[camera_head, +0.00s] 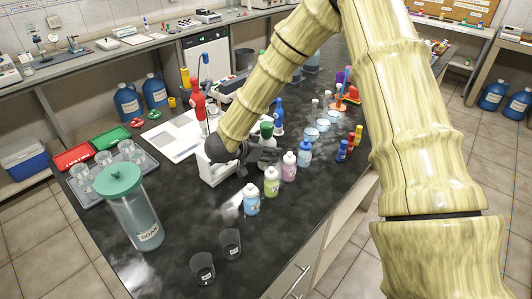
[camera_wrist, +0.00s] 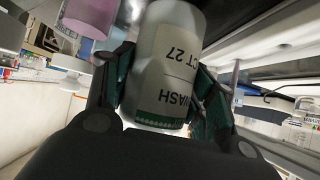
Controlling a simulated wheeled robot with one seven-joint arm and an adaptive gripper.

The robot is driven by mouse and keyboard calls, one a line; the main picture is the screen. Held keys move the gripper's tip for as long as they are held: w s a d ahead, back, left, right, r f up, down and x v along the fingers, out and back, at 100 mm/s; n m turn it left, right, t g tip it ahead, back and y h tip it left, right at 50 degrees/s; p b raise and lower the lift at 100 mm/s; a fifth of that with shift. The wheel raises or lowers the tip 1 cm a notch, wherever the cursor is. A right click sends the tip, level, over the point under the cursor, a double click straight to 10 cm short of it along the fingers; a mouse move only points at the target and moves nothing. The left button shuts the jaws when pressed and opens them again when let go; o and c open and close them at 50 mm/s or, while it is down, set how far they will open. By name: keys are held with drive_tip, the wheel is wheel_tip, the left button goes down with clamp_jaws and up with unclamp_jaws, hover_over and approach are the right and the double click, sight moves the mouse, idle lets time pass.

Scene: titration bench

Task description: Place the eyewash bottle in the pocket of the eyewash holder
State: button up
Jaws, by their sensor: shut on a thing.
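The eyewash bottle (camera_wrist: 172,62) is pale and translucent, with a white label whose visible text includes "WASH" and "CT 27". My gripper (camera_wrist: 165,88) is shut on its body, one finger on each side. In the head view my gripper (camera_head: 264,153) is over the dark bench, and a bottle with a dark green cap (camera_head: 267,130) shows at its fingers, upright or nearly so. A white holder (camera_head: 218,174) stands just left of the gripper, partly hidden by my wrist. Its pocket cannot be made out clearly, and the bottle appears outside it.
Several capped wash bottles (camera_head: 271,182) stand in a row in front and right of the gripper. Bare bench lies between the dispenser and the bottles.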

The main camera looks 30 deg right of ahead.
drive_tip(key=shift+f, duration=0.5)
drive_tip(key=shift+f, duration=0.15)
drive_tip(key=o, duration=1.5)
drive_tip(key=shift+s, duration=0.1)
drive_tip(key=shift+c, duration=0.2)
